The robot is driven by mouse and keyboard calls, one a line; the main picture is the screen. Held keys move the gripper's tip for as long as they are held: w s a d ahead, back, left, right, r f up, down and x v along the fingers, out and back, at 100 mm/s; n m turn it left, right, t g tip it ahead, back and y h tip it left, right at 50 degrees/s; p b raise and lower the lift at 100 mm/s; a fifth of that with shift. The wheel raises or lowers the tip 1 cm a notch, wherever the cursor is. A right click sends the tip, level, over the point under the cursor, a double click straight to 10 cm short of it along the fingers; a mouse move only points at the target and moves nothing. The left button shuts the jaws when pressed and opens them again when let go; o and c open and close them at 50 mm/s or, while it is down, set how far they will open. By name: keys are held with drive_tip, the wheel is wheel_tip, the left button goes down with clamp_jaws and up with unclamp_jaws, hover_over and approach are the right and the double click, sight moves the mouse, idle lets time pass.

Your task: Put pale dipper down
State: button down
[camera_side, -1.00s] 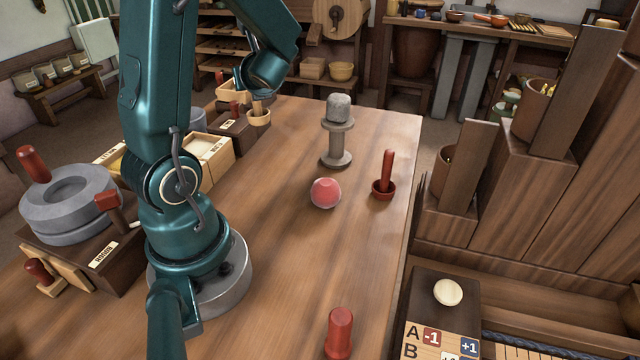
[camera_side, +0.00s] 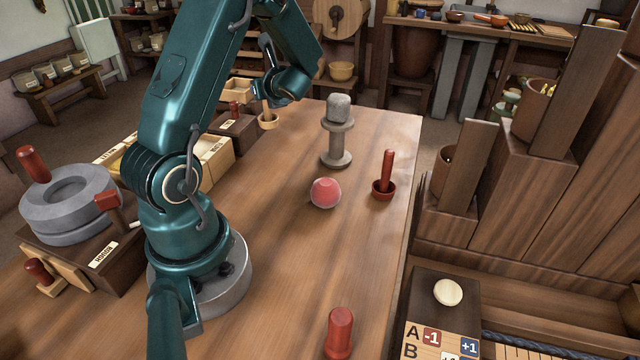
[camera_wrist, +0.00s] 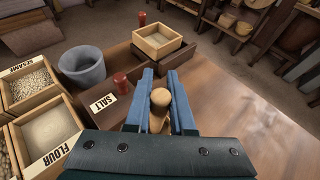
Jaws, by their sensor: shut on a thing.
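The pale dipper (camera_side: 268,120), a light wooden cup with an upright handle, hangs beneath my gripper (camera_side: 267,98) at the far left part of the table in the side view. My gripper is shut on its handle. In the wrist view the rounded handle top (camera_wrist: 160,97) sits between the two blue fingers of my gripper (camera_wrist: 162,92), and the cup below is mostly hidden. The dipper is just right of the dark box labelled SALT (camera_wrist: 103,103). I cannot tell whether its cup touches the table (camera_side: 285,215).
A red peg (camera_side: 339,333) is at the front. Bins (camera_wrist: 50,132) and a grey bucket (camera_wrist: 83,68) lie left. Bare tabletop lies right of the dipper.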

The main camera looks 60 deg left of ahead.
drive_tip(key=shift+w+d+f, duration=0.1)
drive_tip(key=shift+w+f, duration=0.35)
drive_tip(key=shift+f, duration=0.5)
drive_tip(key=shift+w+f, duration=0.5)
drive_tip(key=shift+f, duration=0.45)
drive_tip(key=shift+w+d+f, duration=0.1)
drive_tip(key=shift+w+f, duration=0.35)
drive_tip(key=shift+f, duration=0.5)
drive_tip(key=c, duration=0.8)
unclamp_jaws()
drive_tip(key=shift+f, duration=0.1)
drive_tip(key=shift+o, duration=0.2)
